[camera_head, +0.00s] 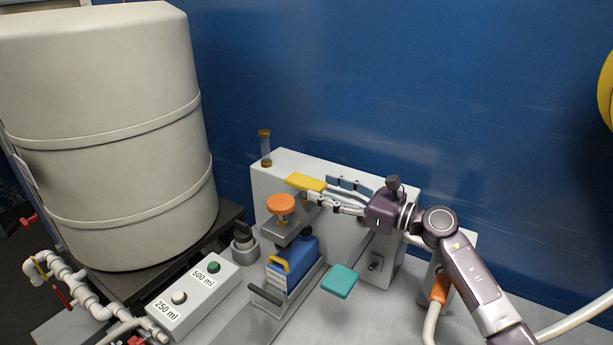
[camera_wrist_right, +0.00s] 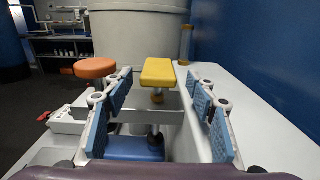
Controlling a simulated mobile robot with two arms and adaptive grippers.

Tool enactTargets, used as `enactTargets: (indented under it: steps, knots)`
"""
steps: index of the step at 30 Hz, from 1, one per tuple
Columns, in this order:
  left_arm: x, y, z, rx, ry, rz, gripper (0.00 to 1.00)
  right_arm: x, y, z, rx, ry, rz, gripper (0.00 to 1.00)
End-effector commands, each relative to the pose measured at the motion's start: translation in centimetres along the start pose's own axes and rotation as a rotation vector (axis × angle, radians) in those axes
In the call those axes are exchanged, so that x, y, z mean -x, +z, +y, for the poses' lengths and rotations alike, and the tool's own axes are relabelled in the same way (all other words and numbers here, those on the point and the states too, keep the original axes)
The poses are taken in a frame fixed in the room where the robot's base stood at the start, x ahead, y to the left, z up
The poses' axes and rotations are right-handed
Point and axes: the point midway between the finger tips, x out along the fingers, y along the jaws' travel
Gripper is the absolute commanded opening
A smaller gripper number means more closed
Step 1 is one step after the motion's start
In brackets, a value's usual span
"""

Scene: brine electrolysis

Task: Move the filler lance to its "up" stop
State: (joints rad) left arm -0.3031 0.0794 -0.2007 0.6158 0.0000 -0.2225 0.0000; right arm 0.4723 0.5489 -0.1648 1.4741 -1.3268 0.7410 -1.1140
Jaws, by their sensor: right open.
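A yellow handle (camera_head: 305,182) sits near the top of the pale filler housing (camera_head: 340,186). A round orange knob (camera_head: 281,203) stands on a grey bracket above a blue canister (camera_head: 303,250). My left gripper is not in view.
A large cream tank (camera_head: 105,140) stands at left. A button box (camera_head: 195,297) marked 250 ml and 500 ml stands before it. A teal pad (camera_head: 340,281) sits right of the canister. A blue wall (camera_head: 400,80) closes the back; above the housing is free room.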

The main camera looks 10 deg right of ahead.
Motion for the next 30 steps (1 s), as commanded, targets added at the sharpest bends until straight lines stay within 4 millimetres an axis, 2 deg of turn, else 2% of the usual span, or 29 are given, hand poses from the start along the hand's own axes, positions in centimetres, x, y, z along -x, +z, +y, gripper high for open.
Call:
enactTargets:
  steps: [3,10,15,21,23,30]
  knots:
    - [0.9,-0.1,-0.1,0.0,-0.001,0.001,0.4,-2.2,0.5,0.1,-0.003,0.002,-0.004,0.52]
    - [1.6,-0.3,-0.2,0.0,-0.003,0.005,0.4,-5.3,0.3,0.1,-0.001,0.001,-0.002,0.52]
    - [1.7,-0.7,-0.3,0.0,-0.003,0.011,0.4,-6.1,0.1,0.1,-0.001,0.002,0.0,0.52]
    - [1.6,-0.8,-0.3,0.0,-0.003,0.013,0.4,-6.1,0.1,0.1,0.0,0.001,0.0,0.52]
    - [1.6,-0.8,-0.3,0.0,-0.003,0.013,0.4,-6.1,0.1,0.1,0.0,0.001,0.0,0.48]
    - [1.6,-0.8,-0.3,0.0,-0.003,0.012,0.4,-6.1,0.1,0.1,0.0,0.001,0.0,0.21]
